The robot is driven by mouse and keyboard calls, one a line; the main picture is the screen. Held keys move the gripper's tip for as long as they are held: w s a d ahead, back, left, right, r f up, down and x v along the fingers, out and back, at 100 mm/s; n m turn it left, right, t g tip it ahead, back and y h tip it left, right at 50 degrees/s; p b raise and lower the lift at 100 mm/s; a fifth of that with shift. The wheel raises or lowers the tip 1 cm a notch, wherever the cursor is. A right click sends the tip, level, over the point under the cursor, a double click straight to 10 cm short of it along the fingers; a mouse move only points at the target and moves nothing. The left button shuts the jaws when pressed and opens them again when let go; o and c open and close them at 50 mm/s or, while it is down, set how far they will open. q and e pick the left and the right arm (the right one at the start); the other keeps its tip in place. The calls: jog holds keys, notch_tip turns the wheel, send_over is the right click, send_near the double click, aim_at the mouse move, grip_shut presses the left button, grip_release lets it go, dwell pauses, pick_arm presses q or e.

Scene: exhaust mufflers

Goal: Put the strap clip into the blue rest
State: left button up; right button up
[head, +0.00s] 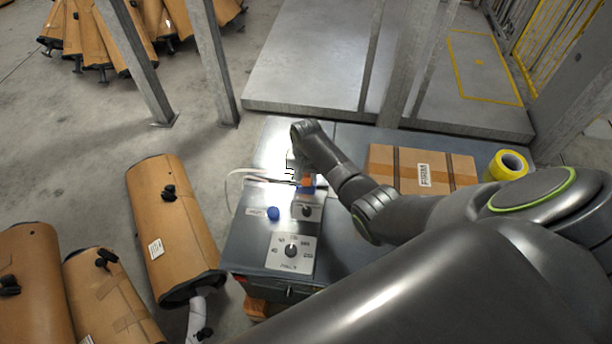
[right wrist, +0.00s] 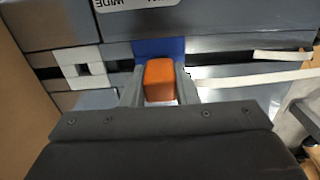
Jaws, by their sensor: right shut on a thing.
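The orange strap clip (head: 307,182) is between the fingers of my right gripper (head: 302,177), above the grey metal unit. In the right wrist view the orange clip (right wrist: 159,78) sits between the two grey fingers, which are shut on it. The blue rest (head: 309,190) shows just beside and below the clip. In the right wrist view the blue rest (right wrist: 158,47) lies directly beyond the clip. I cannot tell whether the clip touches the rest. My left gripper is not in view.
White straps (head: 243,172) run left from the unit. A blue button (head: 273,213) and a dial panel (head: 291,252) are on its near part. A cardboard box (head: 410,165) and yellow tape roll (head: 508,165) lie to the right. Wrapped mufflers (head: 170,225) stand at left.

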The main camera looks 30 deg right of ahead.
jog(key=shift+f+b, duration=0.3)
jog(key=shift+f, duration=0.15)
dwell(0.4)
jog(key=o, duration=1)
jog(key=shift+r, duration=0.15)
notch_tip(320, 180, up, 17)
jog(key=shift+r+p, duration=0.1)
jog(key=shift+p, duration=0.35)
